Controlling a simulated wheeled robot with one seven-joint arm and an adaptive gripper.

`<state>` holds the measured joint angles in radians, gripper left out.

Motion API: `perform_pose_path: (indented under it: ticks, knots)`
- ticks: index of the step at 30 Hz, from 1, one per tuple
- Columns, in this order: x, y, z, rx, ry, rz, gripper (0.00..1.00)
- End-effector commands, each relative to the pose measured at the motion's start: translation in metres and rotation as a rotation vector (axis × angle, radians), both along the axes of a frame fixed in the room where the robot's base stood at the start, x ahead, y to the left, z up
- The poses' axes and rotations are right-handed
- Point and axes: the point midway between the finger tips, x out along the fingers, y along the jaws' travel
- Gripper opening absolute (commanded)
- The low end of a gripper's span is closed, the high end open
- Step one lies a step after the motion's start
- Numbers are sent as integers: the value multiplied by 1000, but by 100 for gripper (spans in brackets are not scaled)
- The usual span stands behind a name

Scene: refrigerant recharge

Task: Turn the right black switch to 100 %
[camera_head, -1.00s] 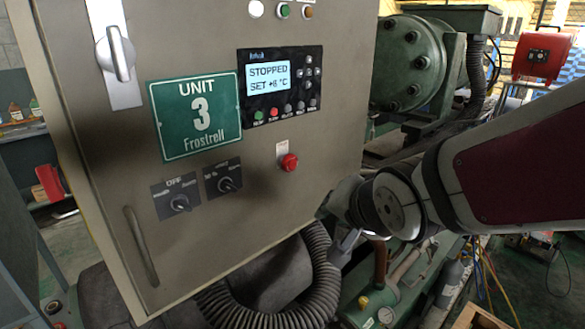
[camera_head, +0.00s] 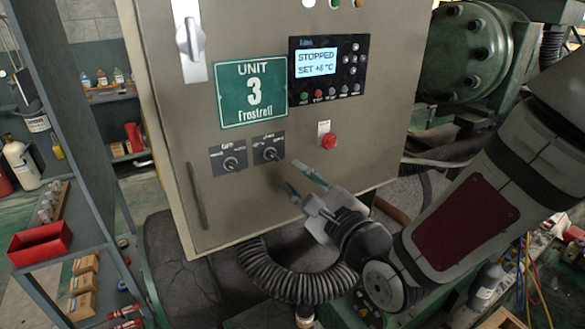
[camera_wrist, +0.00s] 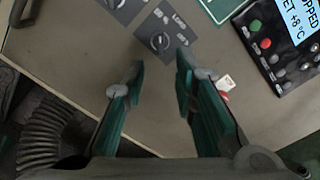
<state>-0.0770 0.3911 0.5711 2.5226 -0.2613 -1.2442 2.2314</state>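The right black switch (camera_head: 270,153) is a round knob on a small dark plate on the grey cabinet front, below the green UNIT 3 sign. In the wrist view the switch (camera_wrist: 160,42) sits just beyond my fingertips, roughly between their lines, with LOAD written by it. Its exact pointer angle is too small to tell. My gripper (camera_head: 298,179) is open and empty, below and right of the switch in the head view. In the wrist view my gripper (camera_wrist: 160,63) shows two green-padded fingers apart, not touching the knob.
The left black switch (camera_head: 231,163) sits close beside the right one. A red button (camera_head: 329,140) is to the right. The display (camera_head: 316,62) reads STOPPED, SET +8 °C. A cabinet handle (camera_head: 197,195) is at lower left, and a ribbed hose (camera_head: 290,281) runs below.

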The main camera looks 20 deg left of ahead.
Motion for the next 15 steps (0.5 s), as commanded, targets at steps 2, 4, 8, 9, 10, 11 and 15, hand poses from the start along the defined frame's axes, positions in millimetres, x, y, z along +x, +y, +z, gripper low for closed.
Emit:
perform_pose_path:
  ticks: [2,4,8,9,10,11,15]
  knots:
    - [6,6,-1,1,-3,1,26]
    - [11,12,-1,0,-3,1,26]
    - [21,23,-1,-1,-3,0,26]
    - [23,26,-1,-2,-4,0,26]
    - [25,28,-1,-1,-3,0,26]
    - [27,31,-1,-1,-3,0,26]
    - [37,42,-1,-2,-4,0,26]
